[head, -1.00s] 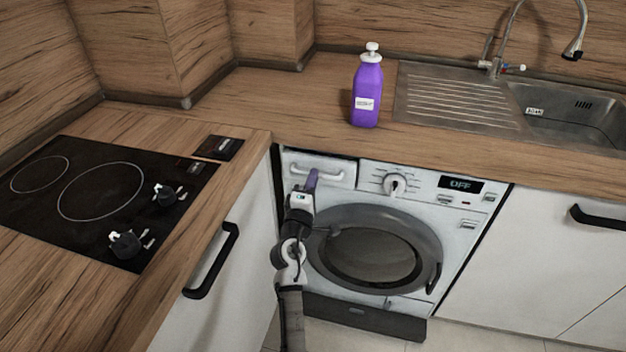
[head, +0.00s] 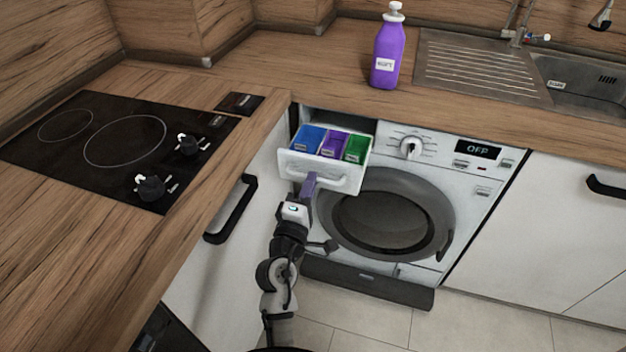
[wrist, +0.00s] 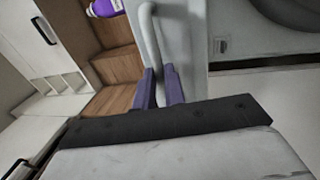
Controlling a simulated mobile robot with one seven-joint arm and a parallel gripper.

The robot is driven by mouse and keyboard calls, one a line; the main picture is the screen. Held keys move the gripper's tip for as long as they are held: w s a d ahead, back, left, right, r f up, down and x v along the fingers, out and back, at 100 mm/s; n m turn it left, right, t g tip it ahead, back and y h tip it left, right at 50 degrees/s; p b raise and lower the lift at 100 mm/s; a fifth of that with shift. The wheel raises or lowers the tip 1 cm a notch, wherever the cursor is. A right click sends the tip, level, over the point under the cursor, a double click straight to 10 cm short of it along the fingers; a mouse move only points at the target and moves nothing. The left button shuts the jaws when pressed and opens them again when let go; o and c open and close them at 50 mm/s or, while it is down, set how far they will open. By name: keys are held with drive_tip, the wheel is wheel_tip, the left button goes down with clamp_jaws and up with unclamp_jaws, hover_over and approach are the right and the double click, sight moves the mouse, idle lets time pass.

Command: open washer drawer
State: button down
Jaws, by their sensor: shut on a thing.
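The washer (head: 468,185) is a white front-loader under the counter, its round dark door shut. Its detergent drawer (head: 292,160) is pulled out at the upper left, showing blue, purple and green compartments. My gripper (head: 309,180) is at the drawer front in the head view, its purple fingers shut on the drawer handle (head: 337,181). In the wrist view the fingers of my gripper (wrist: 160,84) stand on either side of the pale curved handle (wrist: 148,30). The part of the handle between the fingertips is partly hidden.
A white cabinet with a black handle (head: 231,209) stands close to the left of my arm. A purple bottle (head: 388,52) stands on the counter above the washer. The hob (head: 110,150) is at left, the sink (head: 575,85) at right. Tiled floor is clear in front.

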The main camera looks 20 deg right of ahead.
drive_tip(key=shift+s, duration=0.1)
drive_tip(key=c, duration=1.5)
unclamp_jaws()
drive_tip(key=shift+s+a+f, duration=0.1)
drive_tip(key=shift+a, duration=0.05)
